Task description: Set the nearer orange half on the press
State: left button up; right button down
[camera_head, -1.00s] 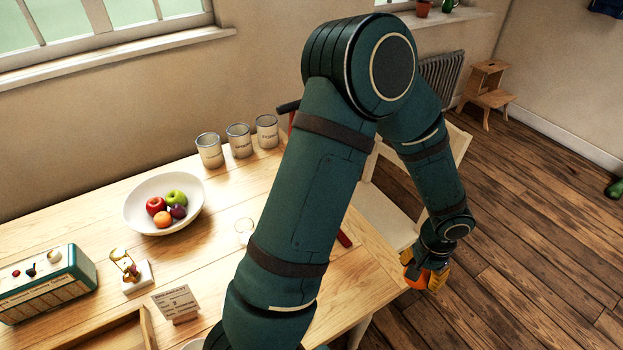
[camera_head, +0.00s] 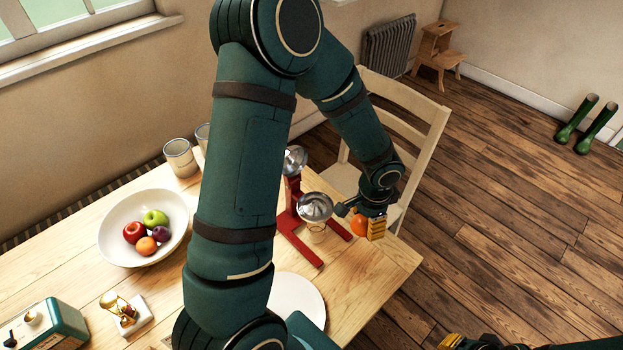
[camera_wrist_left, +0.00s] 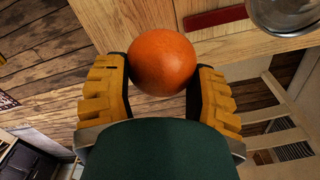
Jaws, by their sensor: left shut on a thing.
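The orange half (camera_head: 359,225) is held in my left gripper (camera_head: 367,226), just right of the press near the table's right edge. In the left wrist view the orange half (camera_wrist_left: 162,61) sits between the two yellow fingers, its rounded side showing; its cut face is hidden. The red press (camera_head: 291,226) stands on the table, with a metal cup (camera_head: 315,207) and a raised metal dome (camera_head: 294,160). The cup looks empty, and the orange is apart from it. My right gripper (camera_head: 452,342) is only partly in view at the bottom edge. No other orange half is visible.
A glass (camera_head: 316,232) stands under the press cup. A white plate (camera_head: 300,292) lies in front, partly behind my left arm. A chair (camera_head: 424,143) stands close behind the table's right end.

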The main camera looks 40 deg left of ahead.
pick_arm(q)
jog(key=s+a+r+m+p, duration=0.25)
jog(key=a+m+p, duration=0.3)
jog(key=m, duration=0.65)
notch_tip(320, 180, up, 4)
jog(key=m+p, duration=0.4)
jog(key=m, duration=0.8)
send_over(314, 210)
jog(key=d, duration=0.1)
jog(key=shift+w+f, duration=0.15)
jog(key=shift+w, duration=0.25)
jog(key=shift+s+a+r+m+p, duration=0.15)
jog(key=shift+s+a+m, duration=0.1)
jog(key=shift+m, duration=0.35)
jog(key=shift+s+a+r+m+p, duration=0.15)
jog(key=shift+a+m, duration=0.1)
jog(key=shift+m, duration=0.35)
jog(key=shift+f, duration=0.25)
notch_tip(314, 210, down, 6)
jog(key=b, duration=0.6)
jog(key=shift+r, duration=0.2)
jog(key=shift+w+p, duration=0.1)
jog(key=shift+p, duration=0.3)
jog(key=shift+f+b, duration=0.45)
jog(key=shift+f, duration=0.05)
jog(key=o, duration=0.4)
jog(key=shift+o, duration=0.2)
